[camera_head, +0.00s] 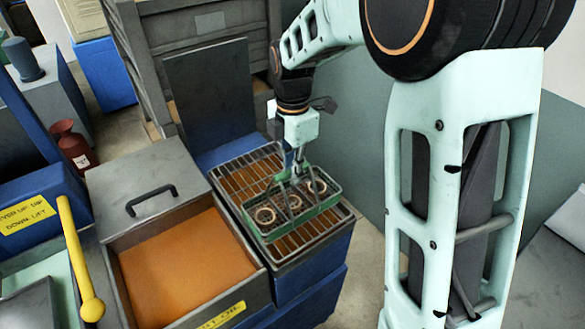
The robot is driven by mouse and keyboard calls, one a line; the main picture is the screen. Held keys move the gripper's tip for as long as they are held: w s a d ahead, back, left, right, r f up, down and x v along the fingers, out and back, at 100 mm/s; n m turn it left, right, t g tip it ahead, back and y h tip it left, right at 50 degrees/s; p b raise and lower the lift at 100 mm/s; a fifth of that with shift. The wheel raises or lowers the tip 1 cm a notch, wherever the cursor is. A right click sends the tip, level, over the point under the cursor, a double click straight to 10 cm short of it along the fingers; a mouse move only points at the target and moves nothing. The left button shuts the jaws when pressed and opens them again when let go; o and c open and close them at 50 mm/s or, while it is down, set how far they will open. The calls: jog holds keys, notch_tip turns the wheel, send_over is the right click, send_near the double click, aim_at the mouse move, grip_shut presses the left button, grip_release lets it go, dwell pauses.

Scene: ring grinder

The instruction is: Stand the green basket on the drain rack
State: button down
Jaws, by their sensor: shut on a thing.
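The green basket (273,231) is a shallow rectangular wire-and-frame basket with several metal rings (265,215) lying in it. My gripper (298,175) comes down from above and is shut on the basket's upright handle. The basket is over the drain rack (243,165), a wire grid on a blue cabinet with a brown surface under the bars. The basket looks level. I cannot tell whether its bottom touches the bars or hangs just above them. Part of the rack is hidden under the basket.
An open tank (180,262) with orange-brown contents lies left of the rack, its grey lid (140,190) with a black handle behind it. A yellow lever (75,250) stands at far left. A dark upright panel (210,95) and grey crate stand behind the rack.

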jog(key=c, duration=1.9)
grip_release()
jog(key=shift+c, duration=0.2)
jog(key=shift+o, duration=0.3)
